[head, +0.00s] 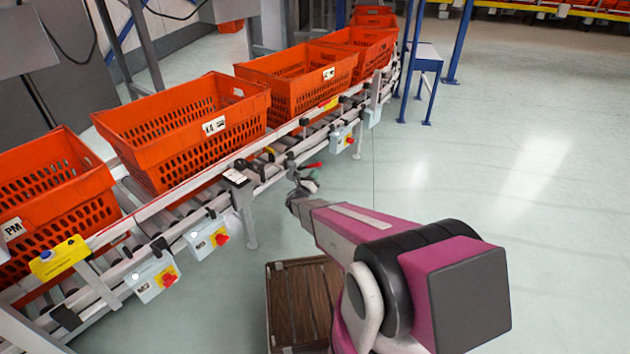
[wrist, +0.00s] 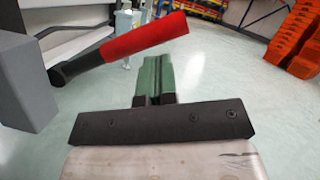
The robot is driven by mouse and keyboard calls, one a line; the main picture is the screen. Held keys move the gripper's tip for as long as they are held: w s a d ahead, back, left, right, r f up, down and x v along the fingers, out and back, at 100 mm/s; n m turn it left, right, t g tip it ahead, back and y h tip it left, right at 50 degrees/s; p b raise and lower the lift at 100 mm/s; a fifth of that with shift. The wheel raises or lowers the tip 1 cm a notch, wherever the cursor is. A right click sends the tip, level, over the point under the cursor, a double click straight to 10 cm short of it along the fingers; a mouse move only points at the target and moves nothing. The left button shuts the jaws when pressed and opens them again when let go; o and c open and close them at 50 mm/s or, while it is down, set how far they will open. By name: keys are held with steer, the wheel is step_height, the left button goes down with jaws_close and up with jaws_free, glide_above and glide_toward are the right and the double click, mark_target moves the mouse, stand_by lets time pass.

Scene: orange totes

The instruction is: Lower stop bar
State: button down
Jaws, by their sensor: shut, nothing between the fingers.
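A lever with a red handle (head: 312,166), which looks like the stop bar's handle, sticks out from the side of the conveyor in the head view. In the wrist view its red grip (wrist: 143,36) slants up to the right, with a black shaft at its left end beside a grey block. My gripper (head: 303,186) is just below the handle in the head view. In the wrist view my green fingers (wrist: 155,75) are together and empty, just under the red grip. I cannot tell whether they touch it.
Several orange totes (head: 190,125) stand in a row on the roller conveyor (head: 165,200). Grey control boxes (head: 208,236) with red buttons hang along its near side. A brown slatted platform (head: 300,305) is below my arm. The floor to the right is clear.

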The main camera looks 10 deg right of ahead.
steer(key=shift+w+a+r, duration=0.2)
steer(key=shift+w+r, duration=0.05)
steer(key=shift+r, duration=0.45)
steer(key=s+d+f+v, duration=0.1)
steer(key=d+f+v, duration=0.1)
steer(key=v, duration=1.1)
steer(key=shift+d+r, duration=0.1)
steer(key=shift+d, duration=0.1)
